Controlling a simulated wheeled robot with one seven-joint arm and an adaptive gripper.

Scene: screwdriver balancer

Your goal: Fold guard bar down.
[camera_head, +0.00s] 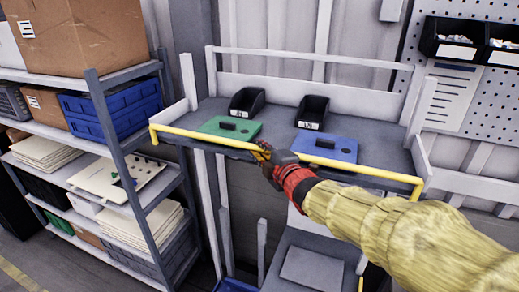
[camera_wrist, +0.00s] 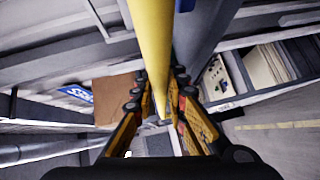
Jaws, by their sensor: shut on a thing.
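The yellow guard bar (camera_head: 205,139) runs along the front edge of the grey shelf top (camera_head: 375,133), with a bent end at each side. It lies low, at about the height of the shelf edge. My gripper (camera_head: 264,153) is at the middle of the bar. In the wrist view the bar (camera_wrist: 152,45) passes between the two fingers of my gripper (camera_wrist: 161,108), which are shut on it. The fingers hide a short stretch of the bar in the head view.
A green plate (camera_head: 226,129) and a blue plate (camera_head: 325,147) lie on the shelf top behind the bar. Two black bins (camera_head: 247,102) (camera_head: 313,111) stand behind them. A storage rack (camera_head: 110,115) with boxes stands at the left. A lower grey shelf (camera_head: 312,267) is below.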

